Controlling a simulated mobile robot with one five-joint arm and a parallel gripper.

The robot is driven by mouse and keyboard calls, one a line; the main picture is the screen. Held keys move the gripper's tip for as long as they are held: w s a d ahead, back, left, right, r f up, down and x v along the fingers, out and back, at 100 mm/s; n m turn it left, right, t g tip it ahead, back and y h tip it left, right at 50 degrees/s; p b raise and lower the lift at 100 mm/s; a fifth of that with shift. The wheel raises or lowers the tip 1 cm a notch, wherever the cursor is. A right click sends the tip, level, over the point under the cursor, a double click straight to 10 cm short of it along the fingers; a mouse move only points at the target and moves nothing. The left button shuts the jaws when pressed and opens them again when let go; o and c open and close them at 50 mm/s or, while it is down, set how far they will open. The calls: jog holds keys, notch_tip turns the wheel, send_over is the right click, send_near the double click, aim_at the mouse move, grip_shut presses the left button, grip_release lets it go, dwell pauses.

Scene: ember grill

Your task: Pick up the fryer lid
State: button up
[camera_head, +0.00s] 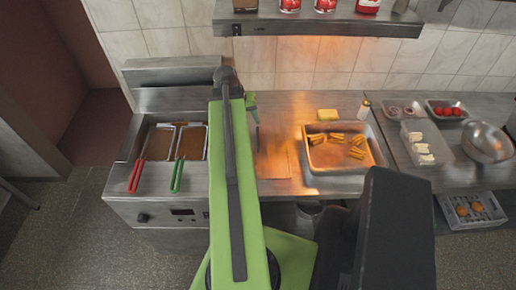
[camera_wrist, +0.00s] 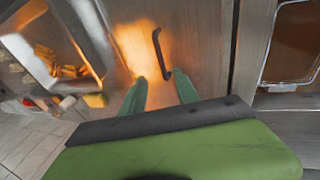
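The fryer lid, a flat metal sheet (camera_wrist: 195,45) with a dark bar handle (camera_wrist: 160,52), seems to lie flat on the counter in the wrist view; its outline is hard to separate from the steel around it. In the head view a warm-lit flat panel (camera_head: 274,162) beside my arm is likely the same lid, partly hidden by the arm. My gripper (camera_wrist: 160,92) is open and empty, its two green fingers apart and pointing toward the handle, not touching it. In the head view my gripper (camera_head: 252,105) is mostly hidden behind my arm.
The fryer (camera_head: 156,198) stands left, with two baskets in its oil, one red-handled and one green-handled. A metal tray (camera_head: 316,182) of fries is right of the lid. A shelf (camera_head: 330,25) overhangs the back.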

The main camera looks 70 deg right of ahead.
aim_at(258, 134)
jog(key=b+x, duration=0.4)
jog(key=x, duration=0.2)
jog(key=shift+f, duration=0.2)
jog(key=shift+f+b, duration=0.1)
jog(key=shift+b, duration=0.2)
jog(key=b+x, duration=0.5)
jog(key=shift+a+f, duration=0.15)
jog(key=shift+f, duration=0.05)
jog(key=shift+r, duration=0.2)
grip_shut()
dwell(0.4)
